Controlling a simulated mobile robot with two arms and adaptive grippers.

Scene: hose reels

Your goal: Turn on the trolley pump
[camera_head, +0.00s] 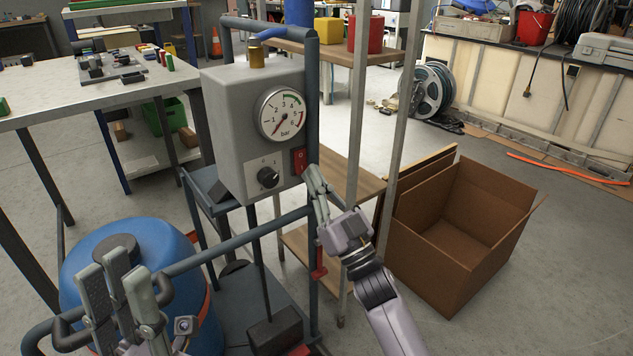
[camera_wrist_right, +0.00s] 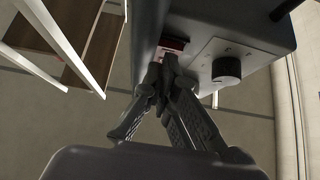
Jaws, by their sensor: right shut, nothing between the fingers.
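The trolley pump's grey box (camera_head: 229,125) stands upright on the blue-grey trolley frame (camera_head: 312,90). Its round bar gauge (camera_head: 283,114) has the needle pointing down-left, below the 1. A red rocker switch (camera_head: 299,160) sits on the front at the lower right, beside a black knob (camera_head: 268,178). My right gripper (camera_head: 314,180) is shut and empty, its fingertips just below the switch. In the wrist view the fingertips (camera_wrist_right: 163,72) partly cover the red switch (camera_wrist_right: 173,44); contact is unclear. My left gripper (camera_head: 114,278) is by the trolley's dark handle (camera_head: 62,333); its grip is unclear.
A blue drum (camera_head: 150,250) stands behind my left gripper. An open cardboard box (camera_head: 440,270) is on the floor to the right. A workbench (camera_head: 50,108) is at the left. A shelf post (camera_head: 357,90) rises close to my right gripper.

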